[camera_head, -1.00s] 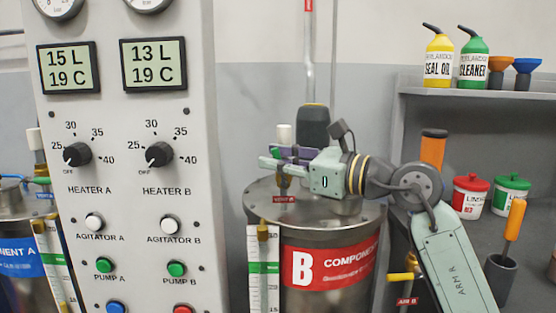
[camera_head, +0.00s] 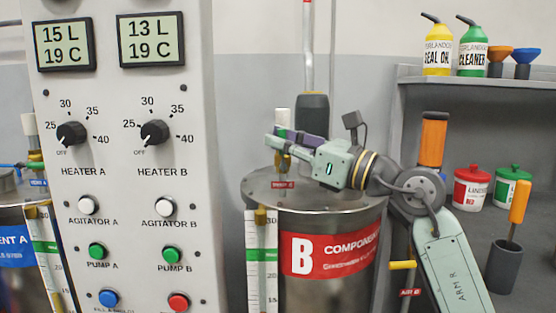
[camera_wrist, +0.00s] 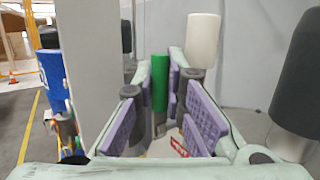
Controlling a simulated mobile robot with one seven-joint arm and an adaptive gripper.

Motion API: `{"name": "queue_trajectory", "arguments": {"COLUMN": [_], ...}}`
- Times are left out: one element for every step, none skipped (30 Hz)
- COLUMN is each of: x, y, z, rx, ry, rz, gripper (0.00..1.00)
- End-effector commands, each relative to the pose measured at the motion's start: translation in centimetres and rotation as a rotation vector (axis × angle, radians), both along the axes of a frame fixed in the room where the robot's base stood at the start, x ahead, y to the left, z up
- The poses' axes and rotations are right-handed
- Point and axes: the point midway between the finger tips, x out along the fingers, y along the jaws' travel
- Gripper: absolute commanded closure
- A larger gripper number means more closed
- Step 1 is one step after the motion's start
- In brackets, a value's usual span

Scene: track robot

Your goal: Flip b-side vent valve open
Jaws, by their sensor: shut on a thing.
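The B tank (camera_head: 340,215), a steel drum with a red "B COMPONENT" label, stands in the middle of the head view. The B vent valve (camera_head: 283,165) rises from its lid, with a small red tag (camera_head: 283,184) at its foot. My gripper (camera_head: 276,140) reaches in from the right at the valve's top, fingers tilted up to the left. In the wrist view the green valve handle (camera_wrist: 160,82) stands upright between my purple-padded fingers (camera_wrist: 160,100), which are shut on it. My fingers hide much of the handle in the head view.
A white-capped post (camera_head: 282,120) and a dark cylinder (camera_head: 312,108) stand close behind my fingers. The control panel (camera_head: 125,190) is at the left. A shelf (camera_head: 420,73) with bottles and funnels is at the right, with red (camera_head: 471,188) and green-lidded tubs below.

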Motion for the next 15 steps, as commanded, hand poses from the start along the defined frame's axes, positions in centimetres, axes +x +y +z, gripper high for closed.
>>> {"name": "queue_trajectory", "arguments": {"x": [0.0,-0.01,0.0,0.0,0.0,0.0,-0.01,0.0,0.0,0.0,0.0,0.0,0.0,-0.01,-0.01], "y": [-0.11,-0.16,-0.21,-0.25,-0.26,-0.27,-0.28,-0.27,-0.27,-0.29,-0.29,-0.29,-0.29,-0.3,-0.3], "z": [-0.49,-0.42,-0.29,-0.2,-0.12,-0.04,0.01,0.03,0.04,0.04,0.04,0.04,0.04,0.05,0.05], "rx": [0.025,0.036,0.049,0.055,0.059,0.061,0.062,0.061,0.061,0.061,0.061,0.061,0.061,0.061,0.061], "ry": [-0.001,0.0,0.001,0.0,0.0,0.001,0.0,0.001,0.001,0.001,0.001,0.001,0.001,0.001,0.001], "rz": [0.0,0.001,0.001,0.001,0.001,0.001,0.001,0.001,0.001,0.001,0.001,0.001,0.001,0.001,0.001], "gripper": [1.0,1.0,1.0,1.0,1.0,1.0,1.0,1.0,1.0,1.0,1.0,1.0,1.0,0.87,0.84]}}
